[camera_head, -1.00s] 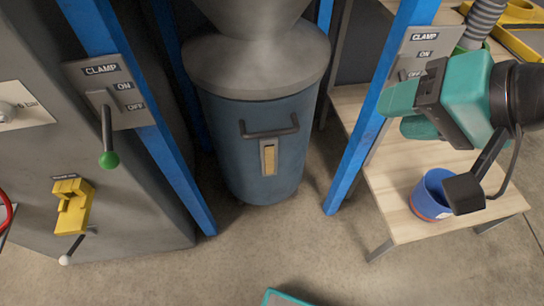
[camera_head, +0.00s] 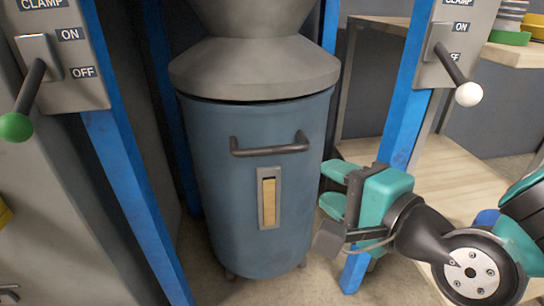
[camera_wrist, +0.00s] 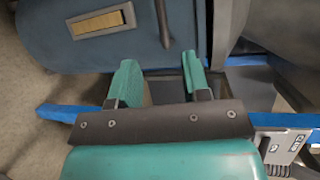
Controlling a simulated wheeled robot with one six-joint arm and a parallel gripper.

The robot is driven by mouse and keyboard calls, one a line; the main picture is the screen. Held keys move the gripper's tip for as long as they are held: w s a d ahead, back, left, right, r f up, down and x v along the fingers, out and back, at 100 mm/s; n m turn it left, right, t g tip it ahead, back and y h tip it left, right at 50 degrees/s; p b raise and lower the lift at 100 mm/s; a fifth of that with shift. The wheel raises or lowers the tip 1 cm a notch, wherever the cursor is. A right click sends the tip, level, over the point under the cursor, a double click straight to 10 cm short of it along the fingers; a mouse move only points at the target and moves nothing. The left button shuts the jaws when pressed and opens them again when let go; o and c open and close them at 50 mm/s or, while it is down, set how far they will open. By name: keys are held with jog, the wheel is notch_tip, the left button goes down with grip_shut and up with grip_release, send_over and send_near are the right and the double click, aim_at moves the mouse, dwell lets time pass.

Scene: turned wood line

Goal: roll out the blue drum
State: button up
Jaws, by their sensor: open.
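The blue drum (camera_head: 260,215) stands upright under a grey cone-shaped lid (camera_head: 255,70), with a thin dark gap along the rim. Its dark bar handle (camera_head: 270,150) and a yellowish gauge window (camera_head: 269,200) face me; they also show in the wrist view, the handle (camera_wrist: 162,22) and window (camera_wrist: 97,22). My gripper (camera_head: 335,188) is open and empty at the drum's right side, below handle height, by the right blue post. In the wrist view the fingers (camera_wrist: 160,78) point toward the drum, handle beyond them. Whether they touch the drum is unclear.
The left clamp lever (camera_head: 30,88) has a green knob and hangs down-left; the right clamp lever (camera_head: 455,68) has a white knob and slants down-right. Blue posts (camera_head: 130,190) flank the drum. A wooden bench (camera_head: 450,180) stands right. Some floor is clear before the drum.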

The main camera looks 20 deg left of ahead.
aim_at(275, 152)
jog(key=p+x, duration=1.5)
jog(key=x, duration=0.1)
jog(key=shift+w+a+f, duration=0.15)
jog(key=shift+w+a, duration=0.05)
jog(key=shift+w, duration=0.15)
grip_shut()
